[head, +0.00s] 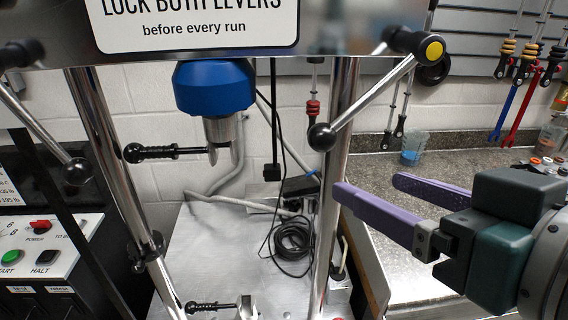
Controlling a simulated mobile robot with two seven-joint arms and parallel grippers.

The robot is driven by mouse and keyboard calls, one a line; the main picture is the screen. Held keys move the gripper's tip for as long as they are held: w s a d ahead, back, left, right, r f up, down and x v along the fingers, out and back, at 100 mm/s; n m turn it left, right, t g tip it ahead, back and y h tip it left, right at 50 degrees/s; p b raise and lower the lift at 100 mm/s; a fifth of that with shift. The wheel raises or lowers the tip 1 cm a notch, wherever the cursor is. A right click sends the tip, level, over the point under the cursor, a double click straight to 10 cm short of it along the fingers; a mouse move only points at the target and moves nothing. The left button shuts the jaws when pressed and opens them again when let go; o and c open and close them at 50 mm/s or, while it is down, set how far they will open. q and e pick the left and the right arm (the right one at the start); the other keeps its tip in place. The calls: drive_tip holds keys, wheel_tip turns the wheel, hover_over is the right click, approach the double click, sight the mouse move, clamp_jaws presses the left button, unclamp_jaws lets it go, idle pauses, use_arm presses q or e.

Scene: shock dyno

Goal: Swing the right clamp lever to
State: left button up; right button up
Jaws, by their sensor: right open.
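The right clamp lever (372,97) is a chrome rod. It slants down and left from a black hub with a yellow cap (432,47) to a round black knob (322,137). The knob overlaps the right chrome column in the picture. My right gripper (367,186) has purple fingers and comes in from the right. It is open and empty, below and right of the knob, apart from it. The left clamp lever (40,125) slants down and right to its own black knob (77,172). My left gripper is not in view.
A sign plate (195,25) spans the top between the levers. A blue load cell (214,87) hangs below it. A control panel (40,245) stands at left. A grey counter (455,155) with shock parts is at right.

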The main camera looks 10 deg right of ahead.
sight(330, 145)
drive_tip(key=w+a+t, duration=0.1)
drive_tip(key=w, duration=0.3)
drive_tip(key=w+a+t+b, duration=0.1)
drive_tip(key=w, duration=0.2)
drive_tip(key=w+t+y, duration=0.1)
drive_tip(key=w, duration=0.3)
drive_tip(key=shift+w+a+f+m, duration=0.2)
drive_tip(key=shift+w+a+m, duration=0.1)
drive_tip(key=shift+w+a, duration=0.1)
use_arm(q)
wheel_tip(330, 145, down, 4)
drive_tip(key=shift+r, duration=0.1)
use_arm(e)
clamp_jaws()
idle(0.8)
